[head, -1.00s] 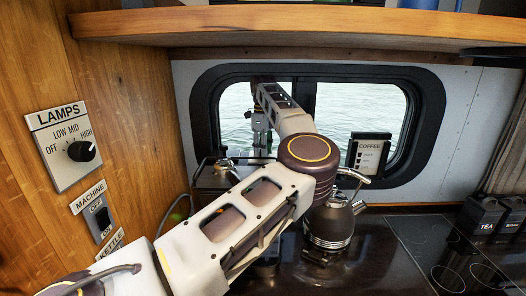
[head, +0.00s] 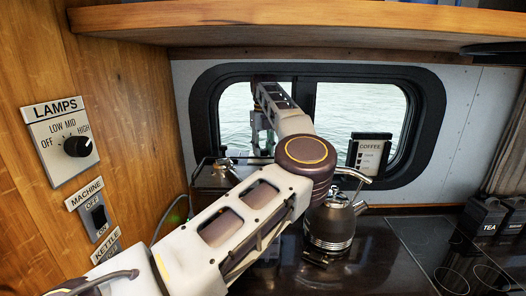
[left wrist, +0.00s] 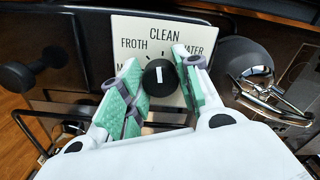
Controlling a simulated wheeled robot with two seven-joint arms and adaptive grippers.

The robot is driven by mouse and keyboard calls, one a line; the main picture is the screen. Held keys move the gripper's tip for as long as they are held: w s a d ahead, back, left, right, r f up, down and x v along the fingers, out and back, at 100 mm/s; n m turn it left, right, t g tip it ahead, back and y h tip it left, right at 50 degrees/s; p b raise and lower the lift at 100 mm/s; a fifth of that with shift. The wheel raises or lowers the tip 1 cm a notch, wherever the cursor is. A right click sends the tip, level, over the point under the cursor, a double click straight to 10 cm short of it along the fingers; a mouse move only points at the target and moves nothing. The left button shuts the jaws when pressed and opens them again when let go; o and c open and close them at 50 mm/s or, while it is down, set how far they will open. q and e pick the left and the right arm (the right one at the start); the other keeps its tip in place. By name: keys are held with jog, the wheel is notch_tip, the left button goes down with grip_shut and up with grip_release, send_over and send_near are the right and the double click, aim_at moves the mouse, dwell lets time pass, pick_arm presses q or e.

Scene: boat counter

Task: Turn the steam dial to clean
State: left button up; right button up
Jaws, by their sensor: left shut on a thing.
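The steam dial (left wrist: 160,84) is a round black knob with a white mark, on a pale plate (left wrist: 135,27) in the left wrist view. The plate reads CLEAN at the top, FROTH at upper left and WATER at upper right; a lower-left label is partly hidden. The white mark points about straight up, toward CLEAN. My left gripper (left wrist: 158,70) has its green-padded fingers on either side of the knob and is shut on it. In the head view, my left gripper (head: 262,142) is small and partly hidden behind my arm. My right gripper is not in view.
A dark metal kettle (head: 329,228) stands on the counter close to my left arm. A COFFEE sign (head: 369,154) leans at the window. A LAMPS switch panel (head: 58,140) is on the left wall. Dark canisters (head: 485,216) stand at right. A shelf (head: 300,20) spans above.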

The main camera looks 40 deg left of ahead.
aim_at(263, 149)
pick_arm(q)
jog(key=shift+m, duration=1.1)
jog(key=shift+r, duration=0.1)
jog(key=o, duration=1)
jog(key=shift+o, duration=0.2)
jog(key=shift+r, duration=3.7)
jog(key=shift+f, duration=0.1)
